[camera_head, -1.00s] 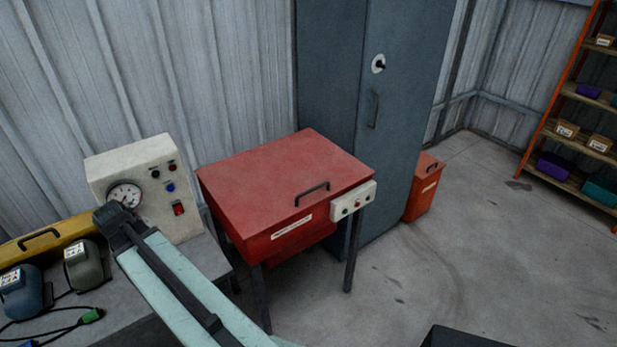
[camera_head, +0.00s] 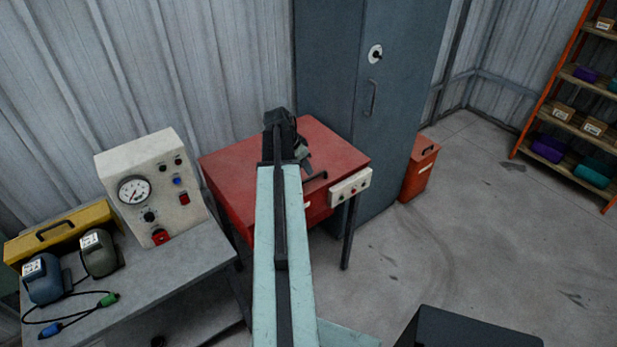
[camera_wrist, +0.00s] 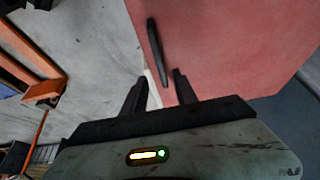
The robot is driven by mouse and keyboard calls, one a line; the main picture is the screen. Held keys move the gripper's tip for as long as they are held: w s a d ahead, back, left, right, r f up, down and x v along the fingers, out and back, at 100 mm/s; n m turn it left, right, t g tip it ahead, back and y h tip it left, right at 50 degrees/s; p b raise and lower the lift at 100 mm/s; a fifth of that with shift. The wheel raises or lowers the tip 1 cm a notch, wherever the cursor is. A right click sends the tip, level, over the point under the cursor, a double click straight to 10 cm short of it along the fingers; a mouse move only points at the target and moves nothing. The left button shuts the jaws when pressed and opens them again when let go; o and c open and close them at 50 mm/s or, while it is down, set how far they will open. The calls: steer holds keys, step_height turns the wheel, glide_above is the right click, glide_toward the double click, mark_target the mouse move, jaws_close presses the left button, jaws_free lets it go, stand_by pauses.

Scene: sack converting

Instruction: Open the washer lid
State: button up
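The washer is a red box on dark legs, and its red lid (camera_head: 225,165) is shut. The lid's dark handle (camera_head: 316,176) lies near the front edge, partly hidden by my arm and gripper. My gripper (camera_head: 303,154) is over the lid, close to the handle. In the wrist view the handle (camera_wrist: 156,52) stands out against the red lid (camera_wrist: 225,50), just beyond my two spread fingers (camera_wrist: 159,78). The gripper is open and empty. The handle lines up roughly with the gap between the fingertips; I cannot tell how far apart they are in depth.
A white button box (camera_head: 350,187) is on the washer's front right. A tall grey cabinet (camera_head: 400,130) stands close behind it. A bench with a gauge panel (camera_head: 150,185) is at left. An orange bin (camera_head: 418,170) stands at right. Floor at right is open.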

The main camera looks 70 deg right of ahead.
mark_target(311, 177)
steer(key=b+x, duration=0.4)
steer(key=x, duration=0.2)
steer(key=shift+w, duration=0.1)
jaws_close()
steer(key=shift+a, duration=0.1)
stand_by(1.0)
